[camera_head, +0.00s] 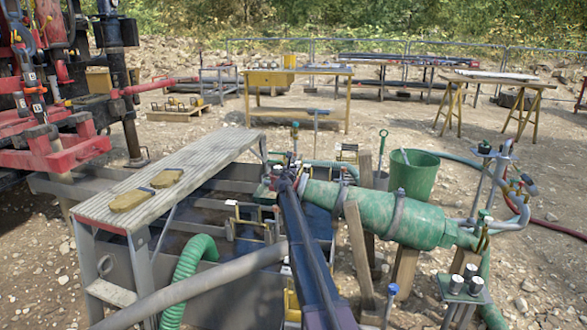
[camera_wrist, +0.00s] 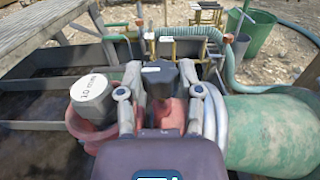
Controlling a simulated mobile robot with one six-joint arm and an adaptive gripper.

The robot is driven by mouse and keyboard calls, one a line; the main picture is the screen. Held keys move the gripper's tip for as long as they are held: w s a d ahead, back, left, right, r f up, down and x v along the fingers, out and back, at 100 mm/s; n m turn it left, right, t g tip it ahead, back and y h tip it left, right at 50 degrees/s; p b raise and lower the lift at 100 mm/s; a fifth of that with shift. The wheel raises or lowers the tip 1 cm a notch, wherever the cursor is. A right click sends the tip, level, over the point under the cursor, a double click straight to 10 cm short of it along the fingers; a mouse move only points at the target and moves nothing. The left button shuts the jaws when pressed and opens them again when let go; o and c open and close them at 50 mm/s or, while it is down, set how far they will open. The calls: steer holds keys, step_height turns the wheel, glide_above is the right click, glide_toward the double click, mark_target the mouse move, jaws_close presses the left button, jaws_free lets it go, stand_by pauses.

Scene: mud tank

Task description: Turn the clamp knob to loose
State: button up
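A dark block-shaped knob (camera_wrist: 160,78), which looks like the clamp knob, stands on a red fitting (camera_wrist: 168,113) in the middle of the wrist view. My gripper (camera_wrist: 162,85) has one grey finger on each side of it. I cannot tell whether the fingers touch the knob. In the head view my gripper (camera_head: 288,178) is at the left end of the green mottled cylinder (camera_head: 420,219), where my dark arm hides most of the fitting. The knob's turn position cannot be read.
A white-topped "10 mm" fitting (camera_wrist: 91,90) is close to the left finger. The green cylinder (camera_wrist: 262,136) is close on the right. A grey walkway (camera_head: 170,182) runs along the tank's left side. A green bucket (camera_head: 415,175) stands behind the cylinder.

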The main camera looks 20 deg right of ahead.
jaws_close()
steer(key=shift+d+n+t+y, duration=0.1)
steer(key=shift+n+t+y, duration=0.2)
steer(key=shift+n+y, duration=0.15)
steer(key=shift+d+n+t+y, duration=0.1)
steer(key=shift+n+t+y, duration=0.35)
steer(key=shift+y, duration=0.3)
steer(key=n+y, duration=0.2)
steer(key=y, duration=0.1)
steer(key=n+t+y, duration=0.1)
steer(key=n+y, duration=0.1)
steer(key=y, duration=0.2)
steer(key=shift+d+n+t, duration=0.2)
steer(key=shift+n+t, duration=0.05)
steer(key=shift+n, duration=0.15)
steer(key=n+y, duration=0.2)
steer(key=y, duration=0.1)
steer(key=n+g+y, duration=0.1)
steer(key=n+y, duration=0.1)
steer(key=y, duration=0.2)
steer(key=shift+w+d, duration=0.1)
steer(key=shift+w, duration=0.05)
steer(key=shift+n+g+y, duration=0.9)
steer(key=shift+n+y, duration=0.4)
steer(key=shift+y, duration=0.3)
